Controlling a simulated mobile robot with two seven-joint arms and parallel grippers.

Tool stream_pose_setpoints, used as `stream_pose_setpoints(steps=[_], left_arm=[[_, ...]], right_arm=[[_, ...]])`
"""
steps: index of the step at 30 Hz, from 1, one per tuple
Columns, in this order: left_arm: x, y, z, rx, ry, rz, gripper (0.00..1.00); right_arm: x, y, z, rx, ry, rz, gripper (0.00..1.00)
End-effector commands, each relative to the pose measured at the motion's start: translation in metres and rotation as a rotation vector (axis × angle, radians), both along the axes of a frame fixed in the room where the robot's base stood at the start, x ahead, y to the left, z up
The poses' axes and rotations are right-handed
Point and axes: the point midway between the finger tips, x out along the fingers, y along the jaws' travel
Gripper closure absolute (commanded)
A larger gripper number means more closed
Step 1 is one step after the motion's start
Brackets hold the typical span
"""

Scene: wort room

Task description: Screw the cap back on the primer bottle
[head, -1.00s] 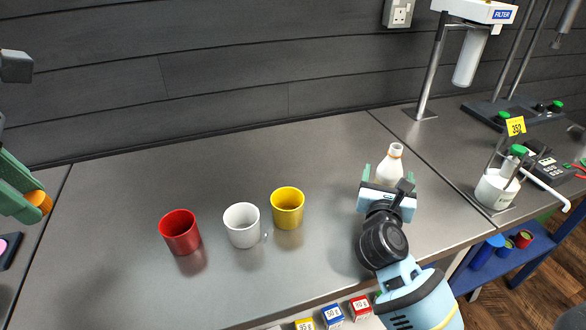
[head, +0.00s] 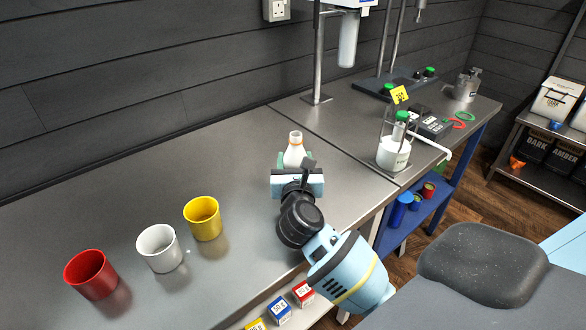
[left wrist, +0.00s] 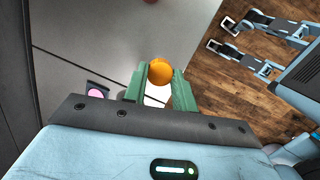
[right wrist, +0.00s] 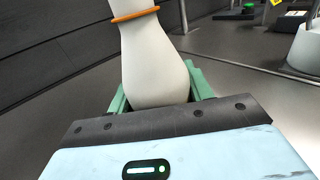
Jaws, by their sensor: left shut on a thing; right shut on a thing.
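The white primer bottle (head: 294,152) stands upright on the grey bench with an open neck and an orange ring below the mouth. My right gripper (head: 297,168) is shut on its body, and the right wrist view shows the bottle (right wrist: 152,65) between the green fingers (right wrist: 158,95). In the left wrist view my left gripper (left wrist: 160,85) is shut on the orange cap (left wrist: 160,71), which sits between the green fingertips. The left gripper and the cap are out of the head view now.
Red (head: 91,275), white (head: 160,248) and yellow (head: 203,218) cups stand left of the bottle. A beaker (head: 393,153) with a green-capped bottle is to the right. A filter stand (head: 318,60) rises behind. The bench around the bottle is clear.

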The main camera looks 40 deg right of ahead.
Motion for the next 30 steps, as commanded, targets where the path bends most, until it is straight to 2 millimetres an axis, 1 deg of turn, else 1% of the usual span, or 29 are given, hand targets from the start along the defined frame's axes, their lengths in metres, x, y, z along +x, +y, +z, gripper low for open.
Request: stream_pose_setpoints(steps=[8,14,20,26,27,30], left_arm=[[0.0,0.0,0.0,0.0,-0.001,0.0,0.94],[-0.001,0.0,0.002,0.0,-0.003,0.0,0.94],[-0.001,0.0,0.007,0.0,-0.008,0.0,0.94],[-0.003,0.0,0.013,0.0,-0.017,0.0,0.94],[-0.002,0.0,0.011,0.0,-0.014,-0.001,0.94],[-0.002,0.0,0.009,0.0,-0.011,0.0,0.94]], right_arm=[[0.0,0.0,0.001,0.0,-0.001,0.0,0.8],[0.0,0.0,0.008,0.001,-0.003,0.0,0.8],[0.0,0.0,0.021,0.002,-0.005,0.0,0.8],[0.0,0.001,0.04,0.002,-0.006,0.0,0.8],[-0.004,0.005,0.036,0.003,-0.002,0.002,0.8],[-0.012,0.014,0.036,0.002,0.0,0.002,0.8]])
